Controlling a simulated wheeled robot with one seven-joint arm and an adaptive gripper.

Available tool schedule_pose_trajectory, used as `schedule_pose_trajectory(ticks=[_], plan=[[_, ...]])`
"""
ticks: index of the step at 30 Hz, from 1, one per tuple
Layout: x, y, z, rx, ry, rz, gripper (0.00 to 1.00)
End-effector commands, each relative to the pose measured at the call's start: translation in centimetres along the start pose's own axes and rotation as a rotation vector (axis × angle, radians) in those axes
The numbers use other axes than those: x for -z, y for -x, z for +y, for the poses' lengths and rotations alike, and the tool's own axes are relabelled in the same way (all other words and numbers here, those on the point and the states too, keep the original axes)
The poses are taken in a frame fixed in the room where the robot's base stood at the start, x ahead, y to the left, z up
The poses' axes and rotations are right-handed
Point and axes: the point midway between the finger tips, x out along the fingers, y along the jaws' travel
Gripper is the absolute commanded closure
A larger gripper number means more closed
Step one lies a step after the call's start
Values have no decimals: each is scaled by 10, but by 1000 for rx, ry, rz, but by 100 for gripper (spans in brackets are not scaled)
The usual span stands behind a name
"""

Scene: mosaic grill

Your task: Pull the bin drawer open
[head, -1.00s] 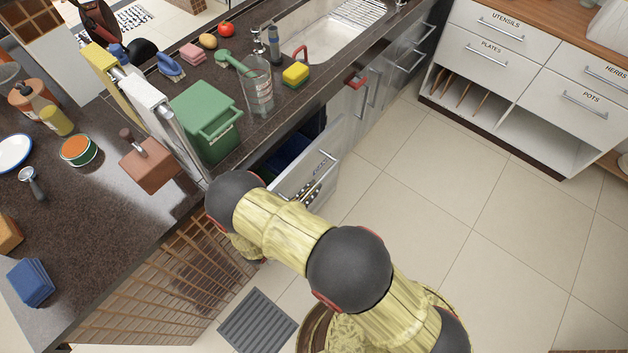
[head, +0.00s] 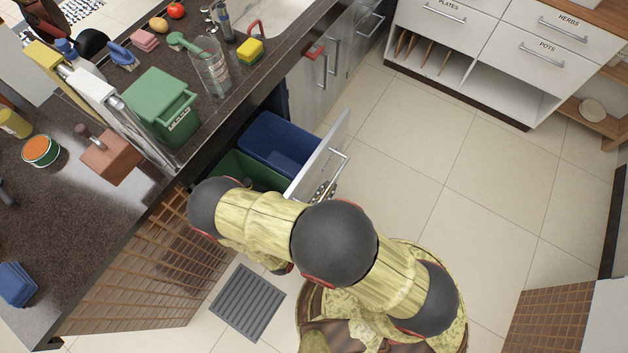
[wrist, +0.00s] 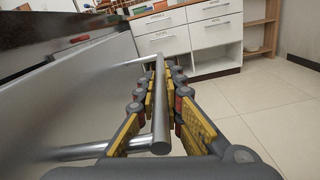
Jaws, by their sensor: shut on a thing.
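The bin drawer (head: 322,158) stands pulled out from under the dark counter, with a white front panel and a metal bar handle. A blue bin (head: 282,143) and a green bin (head: 240,172) show inside it. In the wrist view the bar handle (wrist: 160,110) runs between the yellow-padded fingers. My gripper (wrist: 163,95) is shut on the handle. In the head view my arm hides part of the gripper and the near end of the drawer.
A grey floor grate (head: 247,302) lies near my base. The tiled floor to the right is clear. White drawers (head: 540,50) stand at the back right.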

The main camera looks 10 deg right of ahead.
Motion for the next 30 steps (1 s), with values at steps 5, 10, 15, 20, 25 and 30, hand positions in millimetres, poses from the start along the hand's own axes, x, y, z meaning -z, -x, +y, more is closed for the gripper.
schedule_pose_trajectory(ticks=[5, 10, 15, 20, 25, 30], plan=[[-6, 0, -34, -1, 5, 2, 100], [-12, 0, -62, -1, 4, 2, 100], [-15, 0, -83, -1, 2, 3, 100], [-18, 0, -97, 0, 1, 3, 100], [-19, 0, -104, -1, -1, 4, 100], [-19, 0, -106, -1, -2, 5, 100]])
